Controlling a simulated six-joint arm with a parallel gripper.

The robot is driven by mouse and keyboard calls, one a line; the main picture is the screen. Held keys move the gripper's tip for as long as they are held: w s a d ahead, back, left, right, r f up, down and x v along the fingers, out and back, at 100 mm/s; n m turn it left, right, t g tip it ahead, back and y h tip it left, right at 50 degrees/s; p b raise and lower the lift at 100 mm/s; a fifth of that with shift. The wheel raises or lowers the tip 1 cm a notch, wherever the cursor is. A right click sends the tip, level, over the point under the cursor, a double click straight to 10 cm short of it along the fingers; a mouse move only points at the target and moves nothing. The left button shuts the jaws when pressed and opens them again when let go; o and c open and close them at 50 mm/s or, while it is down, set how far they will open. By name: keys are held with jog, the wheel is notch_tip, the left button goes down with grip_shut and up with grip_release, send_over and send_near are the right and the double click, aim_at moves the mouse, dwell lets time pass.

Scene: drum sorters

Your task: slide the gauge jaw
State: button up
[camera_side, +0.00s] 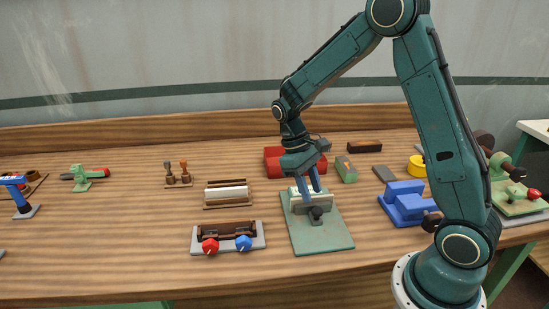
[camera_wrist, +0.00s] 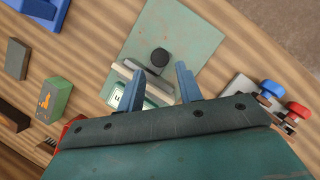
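The gauge is a flat green plate (camera_side: 322,238) with pale upright bars and a round black knob (camera_side: 316,213) near its middle. In the wrist view the green plate (camera_wrist: 185,32), the black knob (camera_wrist: 159,57) and the pale bars (camera_wrist: 143,82) show again. I take the knobbed part to be the jaw. A small white marked patch (camera_wrist: 117,97) sits at the bars' left. My gripper (camera_side: 307,184) points down over the bars. In the wrist view my gripper (camera_wrist: 159,68) has its blue fingers apart, either side of the knob in the picture. Contact with the jaw cannot be told.
A grey fixture with red and blue knobs (camera_side: 228,238) stands left of the gauge, a blue clamp (camera_side: 405,204) right of it. Behind are a red block (camera_side: 274,161), a green block (camera_side: 346,169) and a yellow cylinder (camera_side: 416,167). Bare bench lies in front.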

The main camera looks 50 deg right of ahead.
aim_at(317, 210)
jog(key=shift+x, duration=2.45)
